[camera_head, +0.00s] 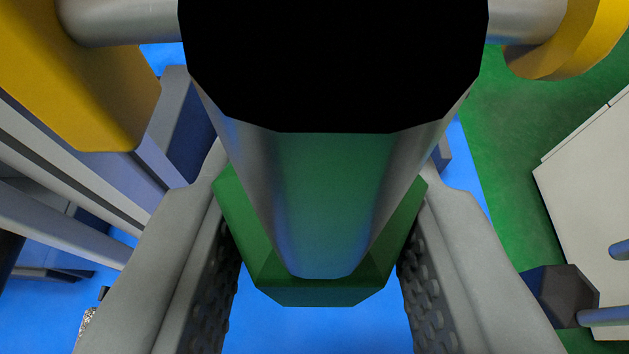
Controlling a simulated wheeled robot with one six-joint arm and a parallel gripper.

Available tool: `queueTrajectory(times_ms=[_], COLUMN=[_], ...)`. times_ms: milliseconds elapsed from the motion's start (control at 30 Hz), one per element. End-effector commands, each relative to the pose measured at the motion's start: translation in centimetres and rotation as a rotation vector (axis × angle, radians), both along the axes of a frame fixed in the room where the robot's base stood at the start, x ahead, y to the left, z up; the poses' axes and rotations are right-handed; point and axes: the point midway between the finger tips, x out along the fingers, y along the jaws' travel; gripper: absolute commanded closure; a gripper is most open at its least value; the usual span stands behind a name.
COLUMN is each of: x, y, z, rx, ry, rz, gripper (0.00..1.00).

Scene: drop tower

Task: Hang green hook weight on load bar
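The green weight (318,296) is a faceted block in the middle of the view, between the two grey fingers of my gripper (320,215). The finger pads appear to press on its left and right sides, so my gripper looks shut on it. A thick silver post (318,215) with a black end rises from the weight toward the camera and covers much of its top. A silver crossbar (115,18), perhaps the load bar, shows at the top on both sides of the post. The black end hides its middle, so I cannot tell whether they touch.
Yellow parts stand at the crossbar's left end (75,75) and right end (570,45). Grey-blue frame rails (65,165) run close at the left. A pale cabinet-like block (595,175) and a dark hexagonal piece (565,293) are at the right. The floor is blue and green.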

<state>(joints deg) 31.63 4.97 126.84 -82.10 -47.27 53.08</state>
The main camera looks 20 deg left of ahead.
Motion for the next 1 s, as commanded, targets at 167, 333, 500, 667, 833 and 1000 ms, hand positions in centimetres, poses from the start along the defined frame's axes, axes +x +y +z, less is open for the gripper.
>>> queueTrajectory(times_ms=[167, 333, 500, 667, 833, 1000], x=[1.1, 2.1, 2.3, 2.3, 2.3, 2.3], y=[0.4, 0.8, 0.8, 0.8, 0.8, 0.8], z=[0.0, 0.0, -0.6, -1.1, -1.3, -1.4], rx=[-0.001, -0.001, 0.002, 0.0, 0.0, -0.001], ry=[-0.001, 0.0, 0.001, 0.0, 0.0, 0.0], rz=[0.0, 0.001, -0.001, 0.0, -0.001, -0.001], gripper=[1.0, 1.0, 1.0, 1.0, 1.0, 1.0])
